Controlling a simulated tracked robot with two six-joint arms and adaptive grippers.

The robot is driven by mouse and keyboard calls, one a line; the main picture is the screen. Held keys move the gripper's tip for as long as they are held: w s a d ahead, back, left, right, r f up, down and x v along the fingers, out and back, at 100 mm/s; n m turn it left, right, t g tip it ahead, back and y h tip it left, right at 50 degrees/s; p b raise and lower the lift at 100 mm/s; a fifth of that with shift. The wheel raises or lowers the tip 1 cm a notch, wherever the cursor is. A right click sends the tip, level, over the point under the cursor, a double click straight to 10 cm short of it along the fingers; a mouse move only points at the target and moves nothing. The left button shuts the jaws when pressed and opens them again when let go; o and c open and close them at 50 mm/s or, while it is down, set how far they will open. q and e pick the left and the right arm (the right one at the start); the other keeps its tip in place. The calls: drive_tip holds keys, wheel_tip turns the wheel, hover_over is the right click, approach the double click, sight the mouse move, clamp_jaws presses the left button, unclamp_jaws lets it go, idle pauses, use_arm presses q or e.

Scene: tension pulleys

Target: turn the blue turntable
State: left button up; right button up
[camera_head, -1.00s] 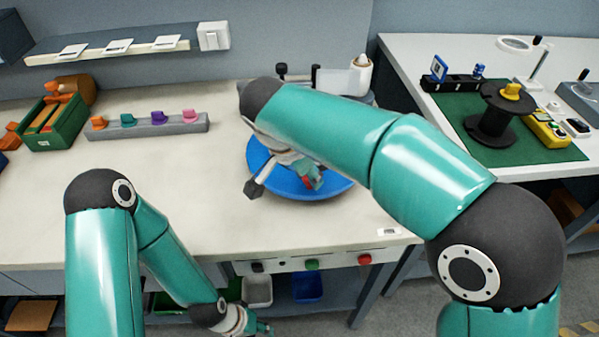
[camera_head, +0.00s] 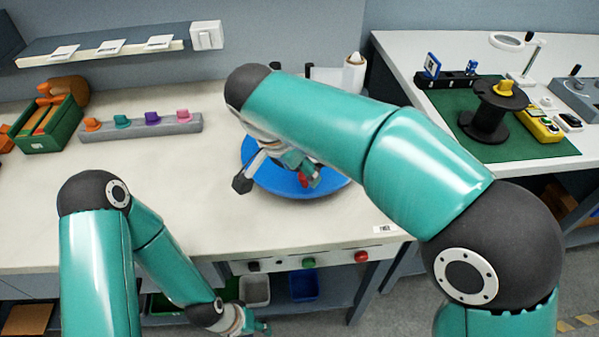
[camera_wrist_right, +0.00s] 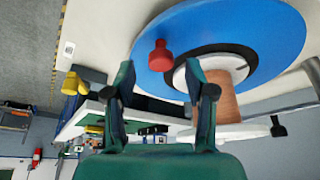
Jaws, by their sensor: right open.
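The blue turntable (camera_head: 262,180) lies on the pale workbench, partly hidden behind my right forearm in the head view. In the right wrist view its blue disc (camera_wrist_right: 232,25) fills the upper part, with a red knob (camera_wrist_right: 160,56) near its rim and a brown cylinder (camera_wrist_right: 224,98) at its middle. The red knob also shows in the head view (camera_head: 304,180). My right gripper (camera_wrist_right: 160,78) is open over the turntable, the knob showing between and beyond its fingers; contact cannot be told. My left gripper (camera_head: 262,328) hangs low by the bench front, its jaws too small to read.
A grey strip with coloured knobs (camera_head: 150,127) and a green bin (camera_head: 62,128) stand at the left. A white roll (camera_head: 354,75) stands behind the turntable. A second table with a green mat (camera_head: 455,118) and a black spool (camera_head: 487,122) is at right. The bench's front left is clear.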

drive_tip(key=v, duration=0.5)
drive_tip(key=shift+s, duration=0.1)
idle(0.3)
